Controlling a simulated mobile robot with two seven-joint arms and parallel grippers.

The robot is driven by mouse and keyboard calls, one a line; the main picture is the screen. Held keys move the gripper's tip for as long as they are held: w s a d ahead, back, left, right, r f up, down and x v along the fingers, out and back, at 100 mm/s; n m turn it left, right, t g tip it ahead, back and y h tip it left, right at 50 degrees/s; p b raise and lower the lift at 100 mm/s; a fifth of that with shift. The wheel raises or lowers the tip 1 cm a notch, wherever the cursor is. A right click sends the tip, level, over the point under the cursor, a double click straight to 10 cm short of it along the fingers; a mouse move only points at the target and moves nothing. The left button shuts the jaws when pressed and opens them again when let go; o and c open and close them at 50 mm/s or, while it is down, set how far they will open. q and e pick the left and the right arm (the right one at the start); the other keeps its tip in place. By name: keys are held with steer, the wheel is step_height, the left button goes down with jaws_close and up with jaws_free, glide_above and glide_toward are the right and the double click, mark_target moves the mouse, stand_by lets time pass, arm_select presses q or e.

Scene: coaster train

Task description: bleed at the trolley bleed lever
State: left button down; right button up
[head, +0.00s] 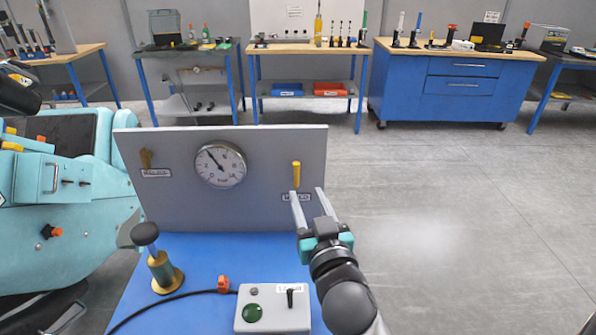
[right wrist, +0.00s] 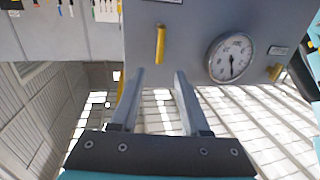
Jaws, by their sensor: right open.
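The trolley has an upright grey panel (head: 255,145) above a blue top (head: 200,250). A yellow lever (head: 296,174) stands upright on the panel's right side, with a small label behind my finger; it also shows in the right wrist view (right wrist: 160,43). Another yellow lever (head: 145,158) sits at the panel's left, above a label too small to read. A round gauge (head: 220,165) is between them. My right gripper (head: 307,195) is open and empty, its fingertips just below the right lever and apart from it; its fingers also show in the right wrist view (right wrist: 158,75). My left gripper is not in view.
A black-knobbed hand pump (head: 160,268), a cable and a control box (head: 272,308) with a green button and black switch are on the trolley top. A turquoise coaster car (head: 70,215) is close on the left. Workbenches line the back wall. Floor right is clear.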

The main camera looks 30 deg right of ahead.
mark_target(297, 171)
steer(key=x, duration=0.9)
steer(key=shift+s, duration=0.1)
jaws_close()
stand_by(0.4)
